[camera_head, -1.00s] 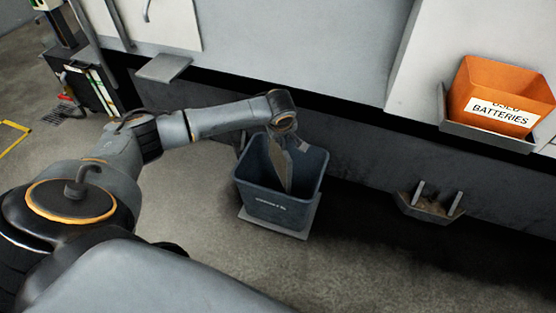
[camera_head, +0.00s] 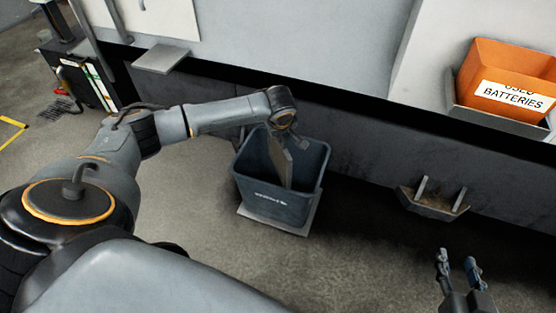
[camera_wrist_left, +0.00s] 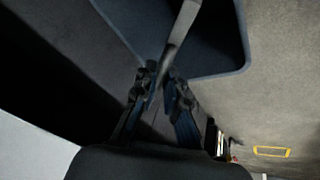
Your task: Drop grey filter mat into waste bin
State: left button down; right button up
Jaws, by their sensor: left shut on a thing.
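The dark blue-grey waste bin (camera_head: 262,196) stands on a small plate on the floor, below the middle of the head view. The grey filter mat (camera_head: 281,163) hangs upright and slightly tilted, its lower part inside the bin's opening. My left gripper (camera_head: 287,134) is over the bin's far rim, largely hidden by its wrist. In the left wrist view the left gripper (camera_wrist_left: 163,82) is shut on one end of the mat (camera_wrist_left: 181,28), with the bin's rim (camera_wrist_left: 243,50) around it. My right gripper (camera_head: 458,262) is at the lower right, its fingers apart and empty.
An orange used-batteries box (camera_head: 507,82) sits on a holder at the upper right. A wall bracket with two prongs (camera_head: 433,200) is right of the bin. A grey machine wall runs behind the bin. The floor in front is clear.

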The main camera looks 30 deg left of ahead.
pick_arm(q)
jog(key=shift+f+b, duration=0.9)
jog(key=shift+b, duration=0.25)
pick_arm(e)
notch_tip(320, 180, up, 12)
jog(key=w+a+t+y, duration=0.2)
jog(key=t, duration=0.5)
jog(key=shift+f, duration=0.2)
pick_arm(q)
jog(key=c, duration=1.3)
grip_release()
jog(key=shift+c, duration=0.2)
jog(key=v, duration=1.2)
